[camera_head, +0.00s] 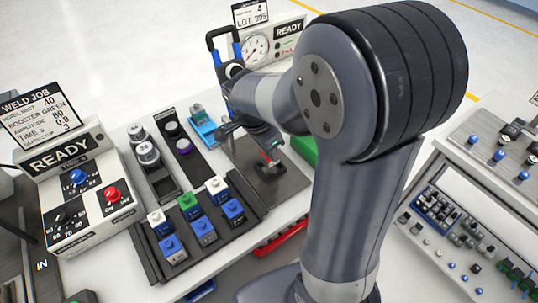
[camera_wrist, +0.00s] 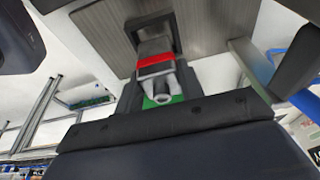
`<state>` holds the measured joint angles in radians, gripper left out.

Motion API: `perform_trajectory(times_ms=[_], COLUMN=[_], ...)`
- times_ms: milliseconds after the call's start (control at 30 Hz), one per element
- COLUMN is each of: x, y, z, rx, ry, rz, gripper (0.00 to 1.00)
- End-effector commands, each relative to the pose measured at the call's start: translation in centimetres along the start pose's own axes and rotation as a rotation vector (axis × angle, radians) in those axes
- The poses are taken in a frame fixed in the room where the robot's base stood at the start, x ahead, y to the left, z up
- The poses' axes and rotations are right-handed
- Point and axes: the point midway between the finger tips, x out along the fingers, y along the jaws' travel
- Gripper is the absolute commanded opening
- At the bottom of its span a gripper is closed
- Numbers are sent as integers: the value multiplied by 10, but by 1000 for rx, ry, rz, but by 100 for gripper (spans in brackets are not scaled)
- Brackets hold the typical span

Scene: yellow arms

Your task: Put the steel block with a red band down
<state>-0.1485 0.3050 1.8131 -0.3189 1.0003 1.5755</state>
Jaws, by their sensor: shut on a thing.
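The steel block with a red band (camera_wrist: 155,64) shows in the wrist view, in front of my gripper's dark body, its red band facing the camera. My gripper (camera_head: 268,146) points down over a grey metal plate (camera_head: 288,184) in the head view and is shut on the block. A dark square holder (camera_wrist: 174,22) on the plate lies just beyond the block in the wrist view; it also shows below my gripper in the head view (camera_head: 268,170). My gripper hides much of the block in the head view. I cannot tell whether the block touches the holder.
A dark rack (camera_head: 153,259) with several blue, white and green blocks stands left of the plate. Knobbed parts (camera_head: 147,153) stand behind it. A weld control box (camera_head: 85,190) is at far left, a gauge box (camera_head: 268,45) behind. A green block (camera_head: 304,149) is right of my gripper.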

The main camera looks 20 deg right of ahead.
Motion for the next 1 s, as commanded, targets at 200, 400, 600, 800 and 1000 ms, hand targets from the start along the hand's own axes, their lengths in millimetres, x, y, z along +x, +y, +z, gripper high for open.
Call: perform_trajectory(times_ms=[200,400,600,800,1000], x=[27,31,34,34,34], y=[0,0,0,0,0], z=[8,9,9,10,10], rx=[-1,0,0,0,0], ry=[0,0,0,-1,-1], rz=[3,-1,-1,1,1], gripper=[0,0,0,48,58])
